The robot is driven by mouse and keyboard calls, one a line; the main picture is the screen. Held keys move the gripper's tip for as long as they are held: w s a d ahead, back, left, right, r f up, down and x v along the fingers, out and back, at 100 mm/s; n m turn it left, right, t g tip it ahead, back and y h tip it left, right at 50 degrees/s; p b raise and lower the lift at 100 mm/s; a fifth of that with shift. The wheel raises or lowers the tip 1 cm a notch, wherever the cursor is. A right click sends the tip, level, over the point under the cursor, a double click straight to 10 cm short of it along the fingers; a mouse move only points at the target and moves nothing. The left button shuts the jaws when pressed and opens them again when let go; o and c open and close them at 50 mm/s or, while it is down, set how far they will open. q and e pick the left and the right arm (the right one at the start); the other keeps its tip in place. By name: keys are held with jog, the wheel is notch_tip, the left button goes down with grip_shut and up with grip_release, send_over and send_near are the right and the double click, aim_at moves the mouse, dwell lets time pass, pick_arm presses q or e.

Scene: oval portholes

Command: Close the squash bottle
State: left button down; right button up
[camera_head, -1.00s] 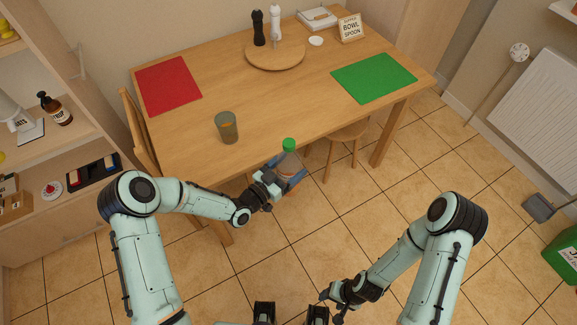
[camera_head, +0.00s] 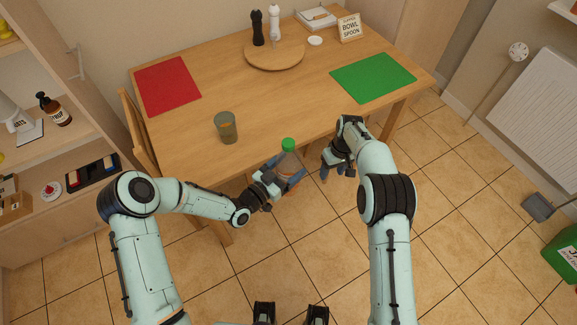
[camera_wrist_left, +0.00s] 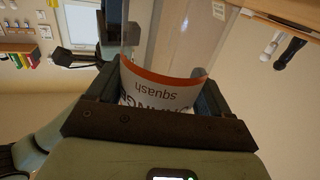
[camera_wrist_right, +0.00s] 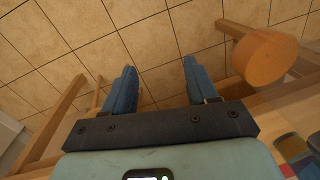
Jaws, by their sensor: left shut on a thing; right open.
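The squash bottle (camera_head: 287,163) is clear with a green cap (camera_head: 288,145) at its top. It is upright, in front of the table's near edge. My left gripper (camera_head: 286,182) is shut around the bottle's body. In the left wrist view the bottle's label (camera_wrist_left: 162,88) reads "squash", with an orange band, between the fingers. Whether the cap is tight cannot be told. My right gripper (camera_head: 331,168) is to the right of the bottle, apart from it. The right wrist view shows its two blue fingers (camera_wrist_right: 160,90) open and empty, with floor behind them.
The wooden table (camera_head: 190,135) holds a glass (camera_head: 226,127), a red mat (camera_head: 168,85), a green mat (camera_head: 373,78) and a round board (camera_head: 275,56) with two mills. A stool (camera_wrist_right: 264,57) is near my right gripper.

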jog(key=w+a+r+n, duration=0.15)
jog(key=a+r, duration=0.25)
jog(key=r, duration=0.4)
jog(key=w+a+r+n, duration=0.1)
jog(key=a+r+n, duration=0.15)
jog(key=r, duration=0.55)
notch_tip(320, 180, up, 13)
jog(key=n+h, duration=0.1)
jog(key=n, duration=0.1)
send_over(289, 142)
jog(key=shift+a+t, duration=0.1)
jog(key=shift+t, duration=0.3)
jog(key=shift+f, duration=0.2)
jog(key=shift+a+f, duration=0.1)
jog(key=shift+f, duration=3.75)
